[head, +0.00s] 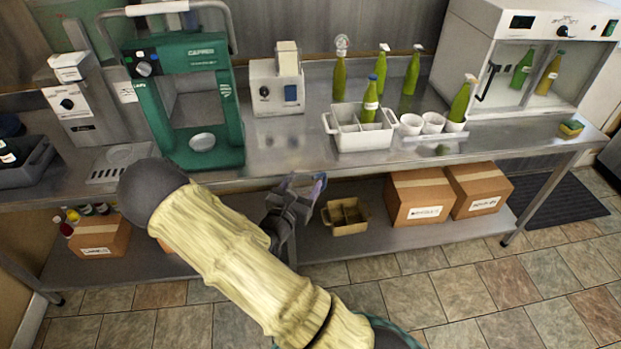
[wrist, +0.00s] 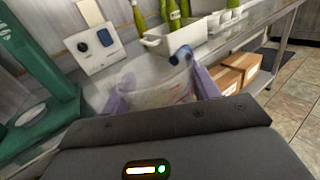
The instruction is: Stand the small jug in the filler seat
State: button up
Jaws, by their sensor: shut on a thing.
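My gripper (head: 303,188) is in front of the bench's front edge in the head view. In the wrist view its purple fingers (wrist: 162,94) are shut on a clear, see-through vessel with faint red marks, which looks like the small jug (wrist: 155,78). A dark blue part shows at its upper right. Its base is hidden, and in the head view it barely shows. The green press-like machine (head: 231,110) has a round silver seat (head: 202,142). A grey machine (head: 75,105) at left has a slatted tray (head: 118,165). I cannot tell which is the filler seat.
A white crate (head: 362,140) holding a green bottle, several white cups (head: 411,124) and more bottles stand on the bench (head: 280,150) to the right. A white device (head: 276,90) stands behind. Cartons (head: 419,197) and a small divided box (head: 345,229) sit on the lower shelf.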

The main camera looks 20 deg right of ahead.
jog(key=s+a+f+n+t+y, duration=0.1)
jog(key=a+f+n+t+y, duration=0.1)
jog(key=f, duration=0.4)
jog(key=s+a+f+n+t+y, duration=0.1)
jog(key=a+f+n+t+y, duration=0.1)
jog(key=a+f+n+y, duration=0.2)
jog(key=s+a+f+n+t+y, duration=0.1)
jog(key=a+f+n+t+y, duration=0.1)
jog(key=f+y, duration=0.5)
notch_tip(320, 180, down, 3)
jog(key=shift+a+r+n, duration=0.1)
jog(key=shift+a+n, duration=0.4)
jog(key=shift+n, duration=0.3)
jog(key=shift+w, duration=0.1)
jog(key=shift+a+y, duration=0.3)
jog(key=shift+y, duration=0.1)
